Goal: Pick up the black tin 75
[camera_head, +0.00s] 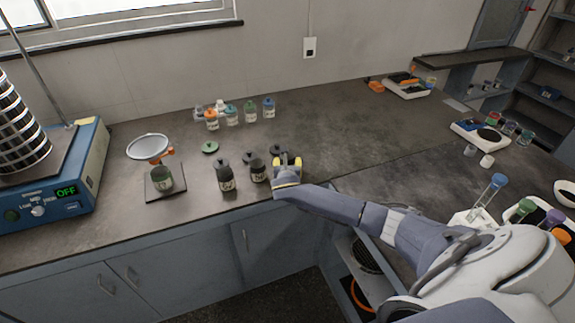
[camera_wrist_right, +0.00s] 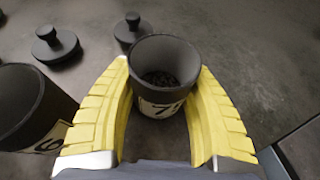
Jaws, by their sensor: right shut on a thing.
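The black tin 75 (camera_wrist_right: 166,62) is open at the top, with dark grains inside and a label of which a "7" shows. It stands upright between the two yellow fingers of my right gripper (camera_wrist_right: 166,115) in the right wrist view. The fingers are shut on its sides. In the head view my right gripper (camera_head: 287,168) is at the right end of the row of dark tins and mostly hides the tin. Whether the tin touches the bench is hard to tell. My left gripper is not in view.
Another black tin (camera_wrist_right: 32,108) stands close on the left; black lids (camera_wrist_right: 56,44) lie behind. A green jar (camera_head: 162,179) sits on a dark plate, left of two labelled dark tins (camera_head: 227,180). The sieve shaker (camera_head: 80,165) is far left.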

